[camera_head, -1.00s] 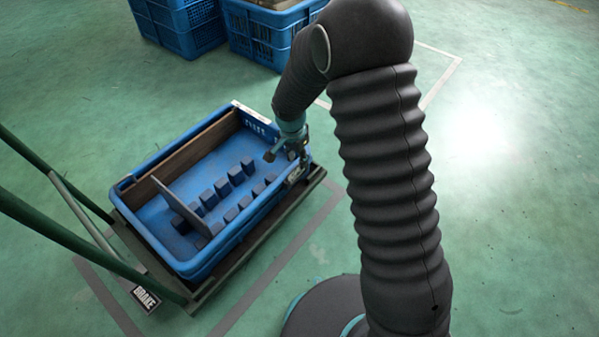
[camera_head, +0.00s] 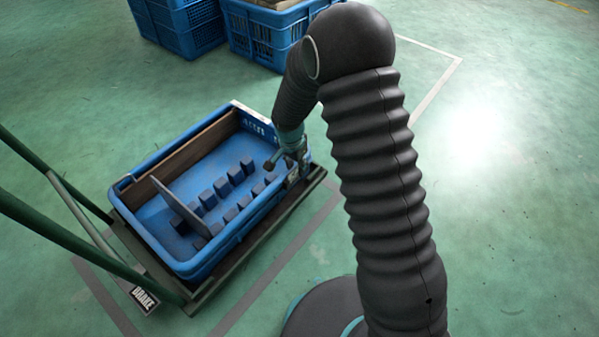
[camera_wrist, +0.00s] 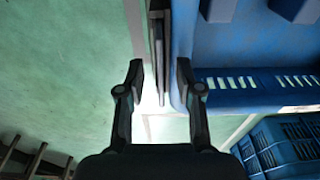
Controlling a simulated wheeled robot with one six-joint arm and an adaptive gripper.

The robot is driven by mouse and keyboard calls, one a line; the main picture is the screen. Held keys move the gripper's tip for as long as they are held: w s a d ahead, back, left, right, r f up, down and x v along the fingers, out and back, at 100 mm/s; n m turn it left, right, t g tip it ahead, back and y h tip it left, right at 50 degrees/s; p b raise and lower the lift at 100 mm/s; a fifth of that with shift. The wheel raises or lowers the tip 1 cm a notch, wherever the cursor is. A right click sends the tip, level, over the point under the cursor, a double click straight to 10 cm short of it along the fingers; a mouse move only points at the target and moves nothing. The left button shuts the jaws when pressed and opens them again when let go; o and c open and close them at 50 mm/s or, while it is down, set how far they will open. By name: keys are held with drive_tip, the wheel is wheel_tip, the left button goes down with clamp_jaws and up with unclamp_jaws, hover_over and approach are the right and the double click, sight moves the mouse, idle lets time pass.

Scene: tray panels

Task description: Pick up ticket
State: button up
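My gripper (camera_wrist: 159,82) is open, its two fingers apart and pointing down at the outer right wall of the blue crate (camera_head: 163,258). In the wrist view a thin upright piece (camera_wrist: 160,60) stands edge-on between the fingers, beside the crate wall. It may be the ticket in its holder, but its face does not show. Neither finger clearly touches it. In the head view my gripper (camera_head: 287,163) hides most of that part of the wall.
Dark blocks (camera_head: 221,188) stand in rows in the crate, with a thin divider (camera_head: 180,205) across them. The crate rests on a cart (camera_head: 205,296) with green handle bars (camera_head: 60,240). More blue crates (camera_head: 262,38) stand behind. Open floor lies to the right.

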drive_tip(key=shift+f, duration=0.15)
idle(0.4)
clamp_jaws()
